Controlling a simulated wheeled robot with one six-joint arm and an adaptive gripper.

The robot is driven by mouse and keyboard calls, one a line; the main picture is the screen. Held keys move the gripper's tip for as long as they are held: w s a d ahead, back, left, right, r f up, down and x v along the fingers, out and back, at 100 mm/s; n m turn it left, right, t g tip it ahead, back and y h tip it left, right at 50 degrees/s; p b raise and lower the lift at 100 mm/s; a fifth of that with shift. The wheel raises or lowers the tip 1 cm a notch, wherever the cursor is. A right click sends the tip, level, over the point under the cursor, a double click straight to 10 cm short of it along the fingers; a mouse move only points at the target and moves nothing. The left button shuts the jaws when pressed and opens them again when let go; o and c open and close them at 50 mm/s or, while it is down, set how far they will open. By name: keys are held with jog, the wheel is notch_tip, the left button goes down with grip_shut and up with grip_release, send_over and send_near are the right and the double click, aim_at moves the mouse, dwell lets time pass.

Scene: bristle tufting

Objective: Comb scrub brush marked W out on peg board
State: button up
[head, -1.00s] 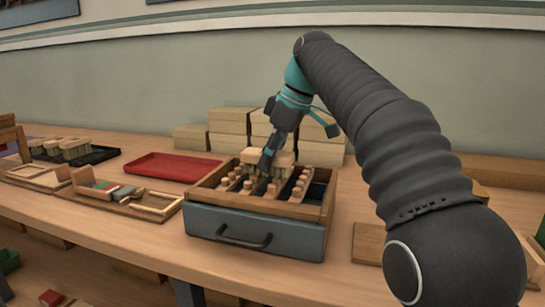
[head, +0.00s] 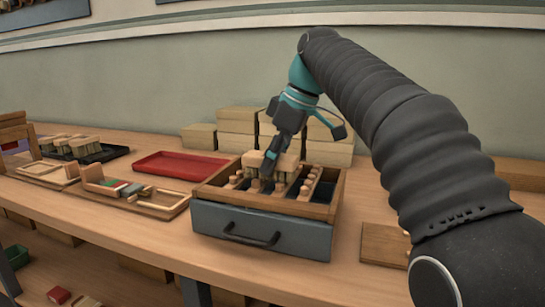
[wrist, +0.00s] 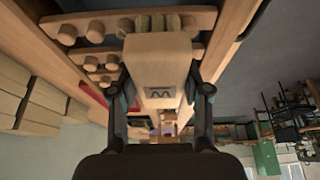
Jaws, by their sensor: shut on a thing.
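The scrub brush is a pale wooden block marked W (wrist: 158,68). My gripper (wrist: 160,98) is shut on it, one finger on each side. Its bristle tufts show at the top of the wrist view, among the pegs. In the head view the brush (head: 285,163) is partly hidden behind my gripper (head: 268,165), low over the peg board. The peg board (head: 312,205) is a wooden frame with rows of round pegs, on a blue-grey drawer box. I cannot tell how deep the bristles sit between the pegs.
A red tray (head: 180,165) lies empty left of the peg board. Further left, a dark tray (head: 108,153) holds several brushes. Wooden frames (head: 160,204) lie at the table's front left. Stacked pale blocks (head: 238,128) stand behind. A wooden board (head: 382,244) lies at right.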

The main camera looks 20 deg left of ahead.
jog(key=shift+w+p, duration=1.25)
jog(key=shift+w, duration=2.3)
jog(key=shift+s+f+b, duration=0.1)
jog(key=shift+s+b, duration=1.9)
jog(key=shift+s, duration=2)
jog(key=shift+w+p, duration=2)
jog(key=shift+w, duration=2)
jog(key=shift+s+d+b, duration=0.15)
jog(key=shift+s+b, duration=0.9)
jog(key=shift+s, duration=1)
jog(key=shift+s+b, duration=0.95)
jog(key=shift+s, duration=1)
jog(key=w+p, duration=0.3)
jog(key=shift+w+p, duration=0.3)
jog(key=shift+w+d, duration=0.15)
jog(key=shift+w, duration=2.05)
